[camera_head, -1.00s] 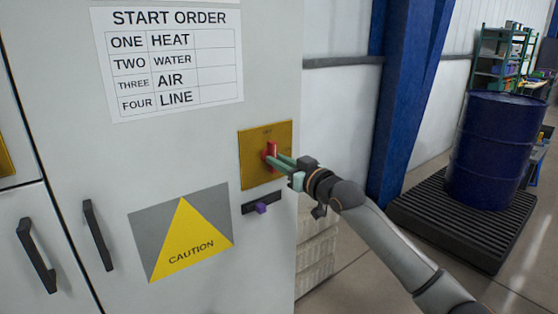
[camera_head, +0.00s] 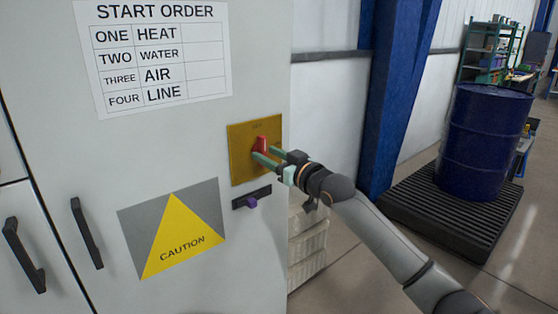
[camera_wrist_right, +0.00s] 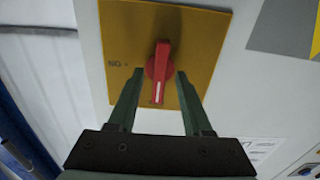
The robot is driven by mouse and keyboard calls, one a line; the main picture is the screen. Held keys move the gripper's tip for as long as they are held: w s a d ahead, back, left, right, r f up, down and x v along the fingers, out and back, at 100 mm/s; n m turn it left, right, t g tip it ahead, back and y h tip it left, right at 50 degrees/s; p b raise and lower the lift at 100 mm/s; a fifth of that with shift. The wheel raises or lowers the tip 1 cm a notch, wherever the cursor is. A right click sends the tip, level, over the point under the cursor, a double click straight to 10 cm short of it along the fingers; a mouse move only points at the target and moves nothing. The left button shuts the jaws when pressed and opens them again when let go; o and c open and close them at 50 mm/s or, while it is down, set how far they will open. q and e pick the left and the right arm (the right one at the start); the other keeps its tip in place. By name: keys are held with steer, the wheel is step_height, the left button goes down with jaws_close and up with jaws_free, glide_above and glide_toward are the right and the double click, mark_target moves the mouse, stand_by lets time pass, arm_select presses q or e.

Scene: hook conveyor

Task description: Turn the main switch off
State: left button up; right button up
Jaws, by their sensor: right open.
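The main switch is a red knob (camera_head: 261,144) on a yellow plate (camera_head: 237,168) on the grey cabinet. In the right wrist view the knob (camera_wrist_right: 158,66) shows a white line pointing down toward my gripper's palm. In the right wrist view the fingers (camera_wrist_right: 154,88) stand apart on either side of the knob's lower end, with gaps visible. My left gripper is out of view.
A small dark holder with a purple part (camera_head: 250,202) sits just below the plate. The cabinet has dark handles (camera_head: 86,232) and a caution sign (camera_head: 176,235). A blue pillar (camera_head: 394,100) and a blue drum (camera_head: 485,140) on a black pallet stand to the right.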

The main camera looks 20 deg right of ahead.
steer(key=b+v, duration=0.2)
steer(key=v, duration=1)
steer(key=shift+s, duration=0.15)
steer(key=shift+r, duration=0.1)
steer(key=s+a+f+m+g+h+p, duration=0.1)
steer(key=s+a+f, duration=0.15)
steer(key=f, duration=0.65)
steer(key=s+a+f+g, duration=0.1)
steer(key=s+f, duration=0.3)
steer(key=f, duration=0.5)
steer(key=s+a+f+m+g+h+p, duration=0.1)
steer(key=s+f+g, duration=0.15)
steer(key=f, duration=0.75)
steer(key=s+a+f+g+h, duration=0.1)
steer(key=s+f, duration=0.7)
steer(key=s, duration=0.2)
steer(key=s+a+f+g, duration=0.2)
steer(key=s+f, duration=0.6)
steer(key=s, duration=0.3)
steer(key=shift+a+h+p, duration=0.3)
steer(key=shift+h+p, duration=0.1)
steer(key=shift+s, duration=0.1)
steer(key=shift+c, duration=0.2)
